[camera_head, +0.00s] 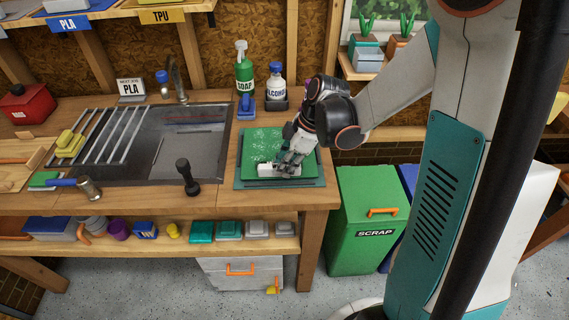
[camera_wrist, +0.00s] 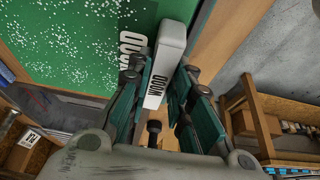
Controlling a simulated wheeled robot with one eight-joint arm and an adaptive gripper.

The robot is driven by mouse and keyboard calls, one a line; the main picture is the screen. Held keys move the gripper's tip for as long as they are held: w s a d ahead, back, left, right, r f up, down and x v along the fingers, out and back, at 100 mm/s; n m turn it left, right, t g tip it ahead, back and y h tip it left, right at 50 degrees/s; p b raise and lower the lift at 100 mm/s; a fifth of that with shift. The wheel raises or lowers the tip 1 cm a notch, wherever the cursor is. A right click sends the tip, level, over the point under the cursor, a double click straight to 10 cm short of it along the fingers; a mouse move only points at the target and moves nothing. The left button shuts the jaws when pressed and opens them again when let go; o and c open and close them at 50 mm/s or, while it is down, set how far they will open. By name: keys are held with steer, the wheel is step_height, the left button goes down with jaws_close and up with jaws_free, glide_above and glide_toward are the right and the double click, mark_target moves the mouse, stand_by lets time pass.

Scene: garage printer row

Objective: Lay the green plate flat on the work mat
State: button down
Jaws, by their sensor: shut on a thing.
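The green plate (camera_head: 262,146), speckled with white, is over the dark teal work mat (camera_head: 243,184) at the right end of the bench. It looks about level; I cannot tell whether it touches the mat all along. A pale grey block-like tab (camera_wrist: 168,50) marked WOOD is at the plate's front edge and seems joined to it. My gripper (camera_head: 285,168) is shut on this tab, with its fingers (camera_wrist: 160,98) on both sides. The speckled plate (camera_wrist: 80,45) fills the upper left of the wrist view. The gripper hides part of the plate's right side.
A sink (camera_head: 180,145) lies left of the mat, with a black-handled tool (camera_head: 187,176) at its front edge. Soap (camera_head: 243,72) and alcohol (camera_head: 277,82) bottles stand behind the mat. A green scrap bin (camera_head: 375,215) stands on the floor to the right.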

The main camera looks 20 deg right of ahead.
steer(key=shift+f+b, duration=0.3)
steer(key=shift+b, duration=0.05)
stand_by(0.4)
steer(key=c, duration=1.4)
jaws_free()
steer(key=shift+o, duration=0.2)
steer(key=shift+r, duration=0.15)
steer(key=v, duration=1.1)
steer(key=shift+r, duration=0.4)
steer(key=shift+s+d, duration=0.1)
steer(key=shift+d, duration=0.05)
